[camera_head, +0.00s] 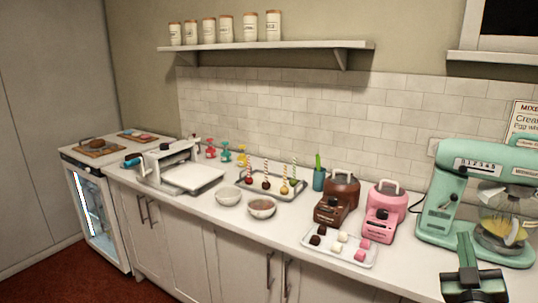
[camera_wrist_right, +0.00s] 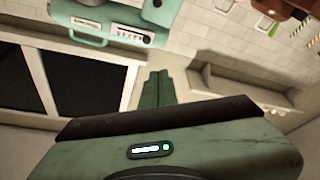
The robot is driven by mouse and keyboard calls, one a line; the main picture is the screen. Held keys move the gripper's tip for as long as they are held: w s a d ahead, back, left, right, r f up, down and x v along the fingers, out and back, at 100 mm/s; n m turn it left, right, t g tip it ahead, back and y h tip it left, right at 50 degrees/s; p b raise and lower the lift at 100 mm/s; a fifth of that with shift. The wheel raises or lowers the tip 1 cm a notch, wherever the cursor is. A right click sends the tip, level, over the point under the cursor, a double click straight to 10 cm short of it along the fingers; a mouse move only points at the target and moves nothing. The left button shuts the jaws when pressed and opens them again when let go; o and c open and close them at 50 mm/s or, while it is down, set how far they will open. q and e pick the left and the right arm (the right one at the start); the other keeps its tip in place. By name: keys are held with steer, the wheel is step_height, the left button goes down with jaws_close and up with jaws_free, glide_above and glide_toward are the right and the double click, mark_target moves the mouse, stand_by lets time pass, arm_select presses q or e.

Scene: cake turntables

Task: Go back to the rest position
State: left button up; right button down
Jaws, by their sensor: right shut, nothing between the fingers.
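My right gripper (camera_head: 465,242) shows at the lower right of the head view, in front of the mint green stand mixer (camera_head: 470,170). Its green fingers are together and hold nothing. In the right wrist view the shut fingers (camera_wrist_right: 156,84) point up the picture, with nothing between them. The wrist view is rolled over, and the mixer (camera_wrist_right: 125,22) hangs at its top, apart from the fingers. My left gripper is not in the head view.
The counter (camera_head: 210,208) holds a pink machine (camera_head: 382,222), a brown machine (camera_head: 335,205), a sweets tray (camera_head: 340,258), two bowls (camera_head: 261,208), a cake pop tray (camera_head: 250,193) and a roller machine (camera_head: 165,160). A wall shelf (camera_head: 270,45) carries canisters. Red floor (camera_head: 55,283) shows at lower left.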

steer(key=s+a+f+g+y, duration=0.2)
steer(key=s+a+f+g, duration=0.35)
steer(key=f, duration=0.55)
steer(key=s+a+f+g+y, duration=0.2)
steer(key=s+a+f+g, duration=0.3)
steer(key=f, duration=0.6)
steer(key=s+a+f+g+y, duration=0.2)
steer(key=s+a+f+g, duration=0.15)
steer(key=s+a, duration=0.45)
steer(key=s+a+f+g+y, duration=0.25)
steer(key=s+a+f, duration=0.2)
steer(key=s, duration=0.75)
step_height(320, 180, down, 26)
steer(key=s+r+g, duration=0.1)
steer(key=g, duration=0.1)
steer(key=s+d+f, duration=0.1)
steer(key=s+f, duration=0.7)
steer(key=s+d+f, duration=0.2)
steer(key=s+f, duration=0.7)
steer(key=shift+s+d+f+n+g+h, duration=0.15)
steer(key=shift+d+f+n+g+h, duration=0.15)
steer(key=shift+n+g+h, duration=0.1)
steer(key=shift+s, duration=0.1)
